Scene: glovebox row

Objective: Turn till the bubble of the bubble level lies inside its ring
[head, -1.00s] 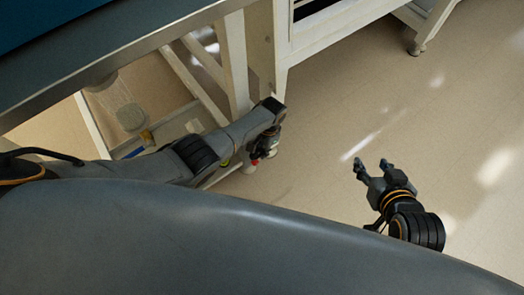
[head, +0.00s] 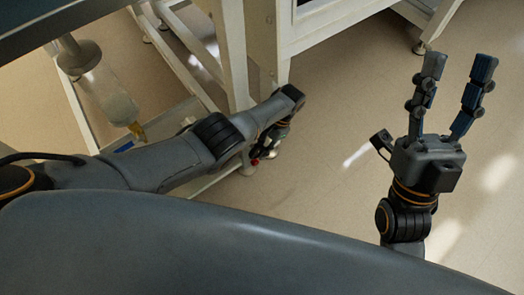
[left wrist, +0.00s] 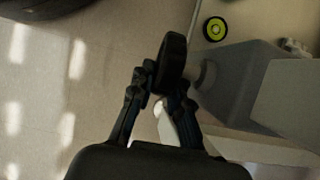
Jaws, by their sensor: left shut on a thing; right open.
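My left gripper (left wrist: 160,95) is shut on a dark round knob (left wrist: 171,62), which stands edge-on between its fingers. In the head view the left gripper (head: 268,148) is low beside the white frame leg, mostly behind its own arm. The bubble level (left wrist: 215,29) is a small yellow-green disc with a black rim, above and right of the knob in the left wrist view. A small dark mark shows near its middle, but I cannot tell whether the bubble lies inside the ring. My right gripper (head: 458,72) is open and empty, its fingers pointing up the picture.
A white frame leg (head: 232,55) and low rails stand near my left arm. A grey tabletop edge (head: 50,18) is at upper left. A translucent bottle-like thing (head: 112,95) hangs below it. The floor (head: 345,110) between the grippers is clear.

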